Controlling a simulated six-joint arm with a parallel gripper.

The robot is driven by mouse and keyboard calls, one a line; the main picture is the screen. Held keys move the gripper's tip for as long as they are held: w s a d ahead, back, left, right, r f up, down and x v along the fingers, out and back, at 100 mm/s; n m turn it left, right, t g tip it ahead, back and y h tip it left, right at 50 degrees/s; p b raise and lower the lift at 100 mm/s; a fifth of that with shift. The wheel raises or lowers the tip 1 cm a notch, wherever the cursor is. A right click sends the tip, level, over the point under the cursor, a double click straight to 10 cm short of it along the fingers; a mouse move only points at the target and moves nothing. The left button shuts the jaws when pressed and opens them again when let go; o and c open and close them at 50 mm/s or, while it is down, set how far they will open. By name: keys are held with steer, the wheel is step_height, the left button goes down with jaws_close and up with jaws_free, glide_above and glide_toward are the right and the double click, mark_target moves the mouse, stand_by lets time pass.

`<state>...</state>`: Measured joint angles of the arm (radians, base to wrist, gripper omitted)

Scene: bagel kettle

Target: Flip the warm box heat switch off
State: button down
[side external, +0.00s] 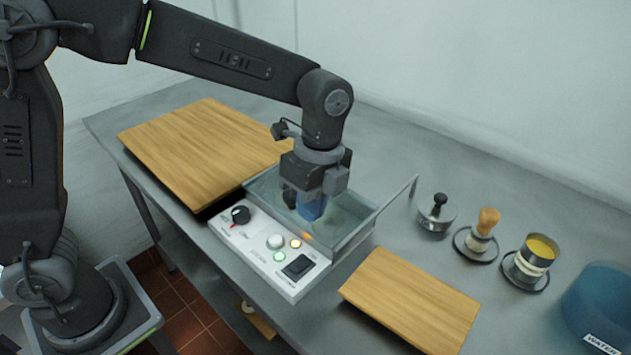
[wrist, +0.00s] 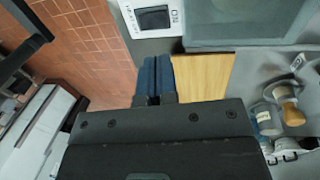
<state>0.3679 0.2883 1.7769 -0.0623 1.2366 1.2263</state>
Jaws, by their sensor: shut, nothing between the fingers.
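The warm box (side external: 350,243) is a clear-walled box with a white control panel (side external: 250,247) along its front. The black rocker heat switch (side external: 297,267) sits at the panel's right end; it also shows at the top of the wrist view (wrist: 153,18). Which way the rocker is tilted is too small to tell. An amber light (side external: 295,243) glows beside it, and a green-ringed light (side external: 279,256) is nearby. My gripper (side external: 311,210) points down, its blue fingers showing over the clear box, behind the switch. In the wrist view the fingers (wrist: 152,78) are together and empty, apart from the switch.
A black knob (side external: 240,214) and white button (side external: 274,241) share the panel. Wooden boards lie left (side external: 205,150) and right (side external: 412,300) of the box. A black-handled tool (side external: 437,212), wooden-handled tool (side external: 484,230), yellow-topped cup (side external: 538,252) and blue water tub (side external: 600,300) stand right.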

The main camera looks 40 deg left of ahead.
mark_target(294, 268)
steer(key=shift+w+r, duration=0.2)
steer(key=shift+r, duration=0.5)
steer(key=shift+w+r, duration=0.2)
steer(key=shift+r, duration=0.5)
steer(key=shift+w+r, duration=0.2)
steer(key=shift+r, duration=0.5)
steer(key=shift+s, duration=0.1)
steer(key=shift+s+r+g, duration=0.2)
steer(key=shift+s+g, duration=0.3)
steer(key=shift+g, duration=0.1)
steer(key=x, duration=1.4)
